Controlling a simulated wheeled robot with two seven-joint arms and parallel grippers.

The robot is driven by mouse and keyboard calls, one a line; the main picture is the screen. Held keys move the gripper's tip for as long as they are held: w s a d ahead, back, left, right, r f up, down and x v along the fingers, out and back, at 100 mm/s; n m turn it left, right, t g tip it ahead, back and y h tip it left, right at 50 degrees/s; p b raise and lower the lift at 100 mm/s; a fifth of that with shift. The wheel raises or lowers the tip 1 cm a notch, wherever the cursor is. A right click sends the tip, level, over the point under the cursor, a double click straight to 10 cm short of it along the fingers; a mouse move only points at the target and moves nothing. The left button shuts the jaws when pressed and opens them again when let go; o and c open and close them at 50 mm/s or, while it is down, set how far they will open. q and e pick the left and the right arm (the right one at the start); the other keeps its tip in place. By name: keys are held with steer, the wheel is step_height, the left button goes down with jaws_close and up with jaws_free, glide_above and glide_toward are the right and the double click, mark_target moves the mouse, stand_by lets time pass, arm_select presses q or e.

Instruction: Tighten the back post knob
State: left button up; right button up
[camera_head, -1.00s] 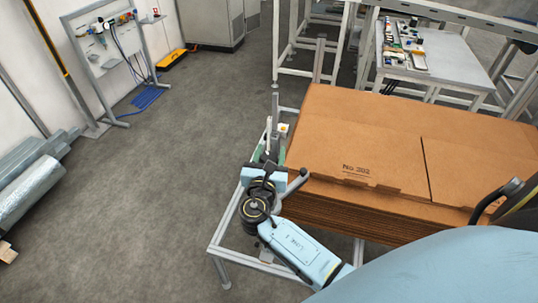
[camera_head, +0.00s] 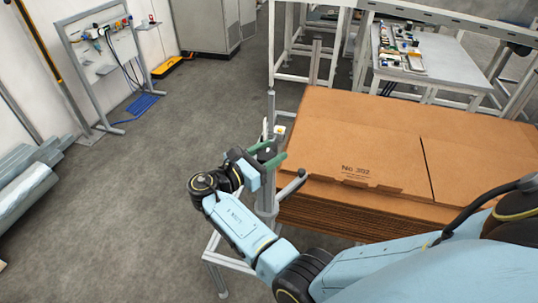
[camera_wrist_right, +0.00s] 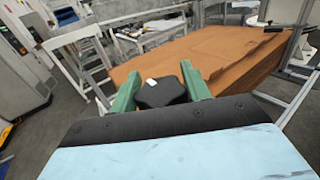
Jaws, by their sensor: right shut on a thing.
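The back post knob (camera_wrist_right: 162,92) is black with a small white mark on top. In the right wrist view it sits between the two green fingers of my right gripper (camera_wrist_right: 161,88), which is shut on it. In the head view the right gripper (camera_head: 267,154) is at the left side of the carton stack, with the knob mostly hidden between its fingers. A grey metal post (camera_head: 271,106) rises just behind it. My left gripper is not in view.
A tall stack of flat brown cardboard (camera_head: 400,140) stands right of the gripper. A nearer grey post (camera_head: 267,200) with a black-tipped rod (camera_head: 291,187) stands close to my right wrist. A white table (camera_head: 440,60) is behind.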

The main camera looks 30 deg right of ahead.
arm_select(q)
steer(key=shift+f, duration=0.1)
arm_select(e)
steer(key=shift+g, duration=0.4)
steer(key=o, duration=1)
